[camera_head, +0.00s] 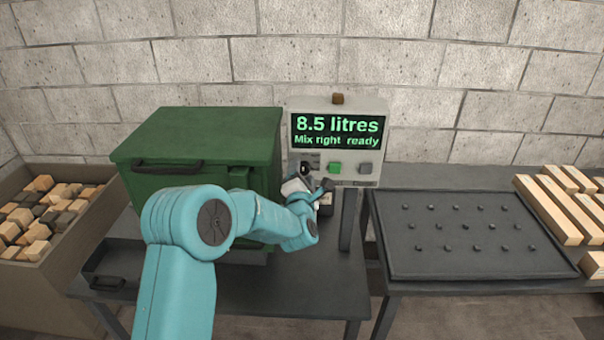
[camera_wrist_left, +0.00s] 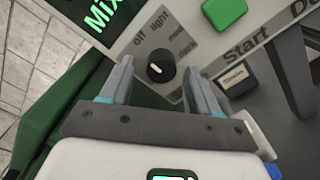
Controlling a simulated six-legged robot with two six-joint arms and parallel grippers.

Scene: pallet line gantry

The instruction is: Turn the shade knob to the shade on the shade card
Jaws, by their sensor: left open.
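The shade knob (camera_wrist_left: 160,66) is a round black knob with a pale mark on the panel (camera_wrist_left: 208,50), among the words off, light and dark and one partly hidden word. I cannot tell for sure which word its mark points to. My left gripper (camera_wrist_left: 157,74) is open, its fingers on either side of the knob in the wrist view; contact cannot be told. In the head view my left gripper (camera_head: 304,184) is in front of the control box (camera_head: 300,110). A dark block with a pale label (camera_wrist_left: 233,77) is below the panel; its writing is too small to read.
The screen (camera_head: 337,132) reads "8.5 litres, Mix right, ready". A green button (camera_head: 334,168) and a grey button (camera_head: 366,168) sit below it. A green lidded bin (camera_head: 205,140) stands left. A dark studded tray (camera_head: 465,265) and wooden slats (camera_head: 550,210) are at right.

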